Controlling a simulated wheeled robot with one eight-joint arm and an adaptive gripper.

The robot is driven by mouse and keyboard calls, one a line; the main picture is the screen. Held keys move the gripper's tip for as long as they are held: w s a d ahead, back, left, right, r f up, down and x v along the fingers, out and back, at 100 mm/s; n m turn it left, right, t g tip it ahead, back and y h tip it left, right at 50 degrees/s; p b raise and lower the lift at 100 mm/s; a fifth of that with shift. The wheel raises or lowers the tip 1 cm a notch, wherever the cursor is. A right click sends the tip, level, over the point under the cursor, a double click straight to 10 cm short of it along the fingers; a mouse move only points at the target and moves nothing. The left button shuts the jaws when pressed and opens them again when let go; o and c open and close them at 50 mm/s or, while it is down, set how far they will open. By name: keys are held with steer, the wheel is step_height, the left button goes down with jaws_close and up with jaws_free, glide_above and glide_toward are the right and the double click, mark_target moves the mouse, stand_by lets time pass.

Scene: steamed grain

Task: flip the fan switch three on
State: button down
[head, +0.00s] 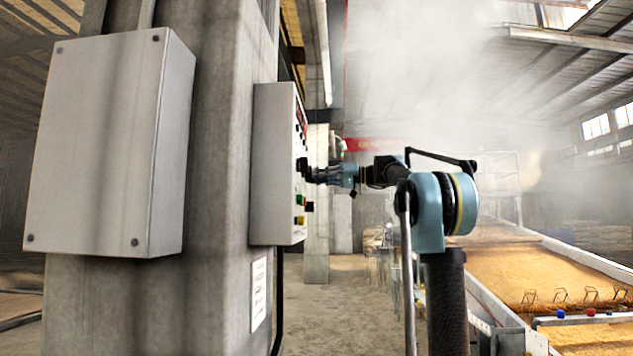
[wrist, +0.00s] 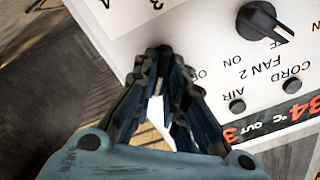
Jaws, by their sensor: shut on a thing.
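The light grey control panel (head: 273,190) is on the concrete pillar, seen almost edge-on in the head view. In the wrist view its white face (wrist: 205,25) appears with its lettering upside down. The dark FAN 2 knob (wrist: 257,21) is clear of my gripper. My gripper (head: 308,173) is at the panel face. In the wrist view my gripper (wrist: 168,65) has its fingertips close together, closed on a dark switch beside FAN 2, apparently fan switch three. The fingers hide most of that switch, its label and its pointer.
AIR and CORD buttons (wrist: 291,86) and a red-digit display (wrist: 295,110) are on the same panel. A larger grey box (head: 100,140) hangs on the pillar at left. Grain beds (head: 520,265) with steam lie at right. Open floor (head: 335,310) lies between.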

steer(key=shift+w, duration=0.1)
steer(key=c, duration=1.6)
jaws_free()
steer(key=shift+w+f, duration=0.1)
steer(key=shift+c, duration=0.2)
steer(key=d, duration=1.2)
steer(key=shift+s, duration=0.2)
